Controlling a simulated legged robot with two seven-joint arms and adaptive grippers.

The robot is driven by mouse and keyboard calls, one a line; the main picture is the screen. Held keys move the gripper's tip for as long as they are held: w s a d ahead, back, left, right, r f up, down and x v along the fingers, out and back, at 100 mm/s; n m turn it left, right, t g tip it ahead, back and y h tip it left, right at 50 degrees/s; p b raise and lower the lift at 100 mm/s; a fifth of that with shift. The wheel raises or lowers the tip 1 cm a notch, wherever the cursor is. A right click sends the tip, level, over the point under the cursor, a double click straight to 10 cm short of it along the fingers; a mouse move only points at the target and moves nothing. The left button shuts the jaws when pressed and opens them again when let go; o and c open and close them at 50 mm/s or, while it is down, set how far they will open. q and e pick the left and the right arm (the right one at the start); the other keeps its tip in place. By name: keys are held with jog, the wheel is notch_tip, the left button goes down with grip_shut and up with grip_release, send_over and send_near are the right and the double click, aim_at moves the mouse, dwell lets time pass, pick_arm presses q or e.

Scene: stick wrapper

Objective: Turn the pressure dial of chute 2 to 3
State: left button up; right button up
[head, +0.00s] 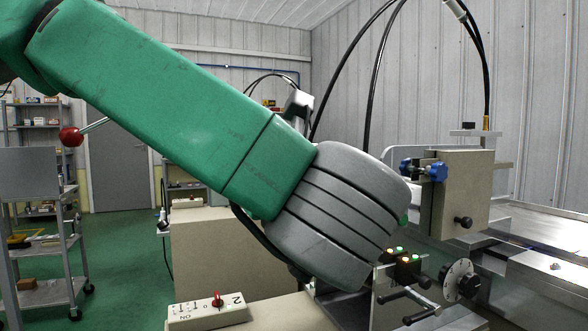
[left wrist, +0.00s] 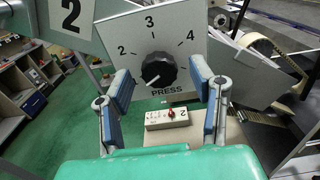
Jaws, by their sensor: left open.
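The pressure dial is a black round knob (left wrist: 159,69) on a pale panel (left wrist: 185,28) marked 2, 3, 4 and PRESS, in the left wrist view. A light mark shows at the knob's lower left; its exact setting is hard to read. A plate with a large 2 (left wrist: 70,13) is at the panel's upper left. My left gripper (left wrist: 162,88) is open, its blue-padded fingers on either side of the knob and apart from it. In the head view my green and grey left arm hides this gripper and the dial. My right gripper is not in view.
A switch box with a red knob (head: 207,311) stands below the arm; it also shows in the wrist view (left wrist: 166,119). The machine (head: 460,195) with black handles, a graduated wheel (head: 460,279) and lit buttons (head: 405,258) is at right. Shelves (head: 40,240) stand far left.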

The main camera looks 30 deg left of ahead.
pick_arm(q)
jog(key=shift+w+a, duration=0.45)
jog(key=shift+a, duration=0.4)
jog(key=c, duration=0.3)
jog(key=shift+a, duration=0.1)
jog(key=c, duration=0.7)
jog(key=shift+f, duration=0.1)
jog(key=shift+c, duration=0.7)
jog(key=shift+w+d, duration=0.1)
jog(key=shift+d, duration=0.25)
grip_shut()
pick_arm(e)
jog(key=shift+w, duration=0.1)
